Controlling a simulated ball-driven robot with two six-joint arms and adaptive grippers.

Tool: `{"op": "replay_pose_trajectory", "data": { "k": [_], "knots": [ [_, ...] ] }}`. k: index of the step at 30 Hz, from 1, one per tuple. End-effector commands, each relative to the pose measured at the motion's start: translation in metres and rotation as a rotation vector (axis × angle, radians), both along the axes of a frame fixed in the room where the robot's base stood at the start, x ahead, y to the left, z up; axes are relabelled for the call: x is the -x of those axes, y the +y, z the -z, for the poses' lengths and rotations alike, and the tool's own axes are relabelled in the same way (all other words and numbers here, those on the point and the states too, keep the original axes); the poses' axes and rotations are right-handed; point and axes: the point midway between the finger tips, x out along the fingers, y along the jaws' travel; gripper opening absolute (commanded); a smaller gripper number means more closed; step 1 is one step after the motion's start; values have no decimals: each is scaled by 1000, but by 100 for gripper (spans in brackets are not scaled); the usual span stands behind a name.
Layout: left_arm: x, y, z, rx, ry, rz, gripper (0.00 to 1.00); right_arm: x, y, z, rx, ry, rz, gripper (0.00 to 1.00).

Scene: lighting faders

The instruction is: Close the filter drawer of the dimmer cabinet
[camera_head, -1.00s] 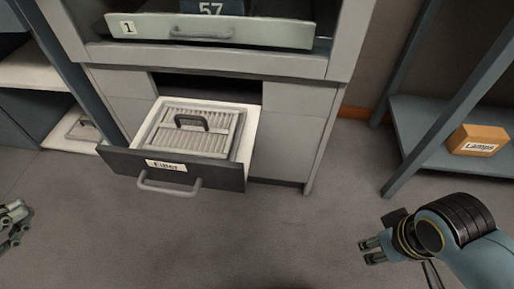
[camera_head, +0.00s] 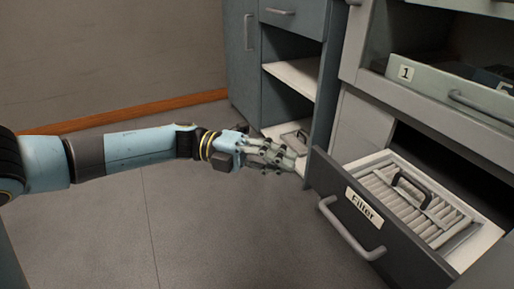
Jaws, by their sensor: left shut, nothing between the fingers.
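The filter drawer (camera_head: 335,187) of the dimmer cabinet (camera_head: 362,122) is pulled out, with a dark front, a "Filter" label and a grey bar handle (camera_head: 347,230). A pleated filter (camera_head: 425,212) with a dark handle lies inside it. My left gripper (camera_head: 303,165) is shut and empty. Its fingertips are at the left end of the drawer front; whether they touch it I cannot tell. My right gripper is not in view.
A drawer marked 1 (camera_head: 440,92) sits above in the same cabinet. A blue-grey shelf unit (camera_head: 245,75) stands behind my left gripper, with another filter-like item (camera_head: 294,137) on its low shelf. The floor (camera_head: 190,225) in front is clear.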

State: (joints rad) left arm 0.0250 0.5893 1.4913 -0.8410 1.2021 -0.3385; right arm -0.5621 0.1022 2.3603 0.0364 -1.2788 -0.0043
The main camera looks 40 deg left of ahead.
Motion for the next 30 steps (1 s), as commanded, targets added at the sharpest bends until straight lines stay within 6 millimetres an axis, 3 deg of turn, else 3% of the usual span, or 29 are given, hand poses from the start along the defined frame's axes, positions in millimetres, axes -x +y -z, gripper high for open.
{"op": "replay_pose_trajectory", "data": {
  "k": [3,7,23,30],
  "knots": [
    [-19,-5,3,0,0,-2,0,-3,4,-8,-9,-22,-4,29],
    [-30,-9,2,-1,0,-1,0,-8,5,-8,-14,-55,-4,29],
    [-36,-11,1,-1,0,-1,0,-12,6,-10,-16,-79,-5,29],
    [-54,-17,3,0,0,-1,0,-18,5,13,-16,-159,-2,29]
  ]
}}
